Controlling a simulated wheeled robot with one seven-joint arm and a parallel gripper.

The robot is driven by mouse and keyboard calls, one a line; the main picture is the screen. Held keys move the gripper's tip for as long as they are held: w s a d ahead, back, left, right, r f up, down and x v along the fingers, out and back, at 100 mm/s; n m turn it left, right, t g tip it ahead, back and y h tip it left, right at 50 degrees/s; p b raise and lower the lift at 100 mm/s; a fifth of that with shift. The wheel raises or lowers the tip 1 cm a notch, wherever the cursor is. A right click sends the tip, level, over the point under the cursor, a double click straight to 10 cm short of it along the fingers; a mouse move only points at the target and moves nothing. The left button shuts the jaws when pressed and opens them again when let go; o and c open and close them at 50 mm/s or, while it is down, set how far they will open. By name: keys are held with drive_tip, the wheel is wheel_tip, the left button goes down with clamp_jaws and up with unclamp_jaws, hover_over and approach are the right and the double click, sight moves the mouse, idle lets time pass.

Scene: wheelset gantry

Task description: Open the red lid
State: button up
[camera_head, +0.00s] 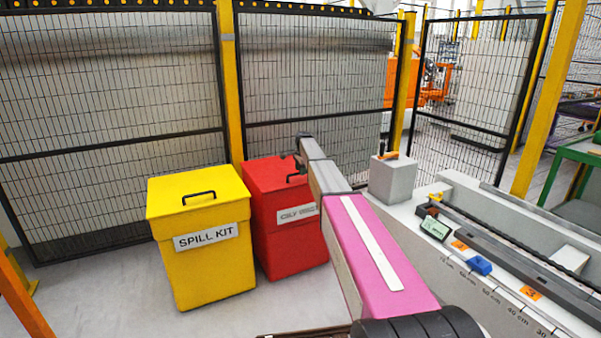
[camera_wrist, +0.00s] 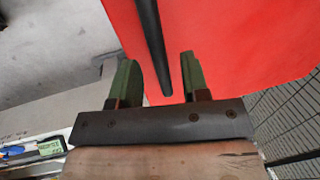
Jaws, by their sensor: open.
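The red bin (camera_head: 287,235) stands behind my arm, with its red lid (camera_head: 268,173) lying closed on top. A black bar handle (camera_head: 297,178) is on the lid, partly hidden by my arm. My gripper (camera_head: 297,158) is over the lid beside the handle. In the wrist view my gripper (camera_wrist: 160,72) is open, with green fingers apart. The black handle (camera_wrist: 151,35) runs lengthwise between the fingers, with a gap on both sides. The red lid (camera_wrist: 230,35) fills the upper part of that view. How deep the fingers reach around the handle is unclear.
A yellow spill kit bin (camera_head: 205,265) with a black handle stands left of the red bin. Mesh fence panels (camera_head: 110,90) and a yellow post (camera_head: 230,90) are behind. A grey bench (camera_head: 470,265) with small parts is at the right. The floor at front left is clear.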

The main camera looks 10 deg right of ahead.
drive_tip(key=shift+f, duration=0.55)
clamp_jaws()
drive_tip(key=shift+w+r, duration=0.1)
drive_tip(key=shift+r, duration=0.05)
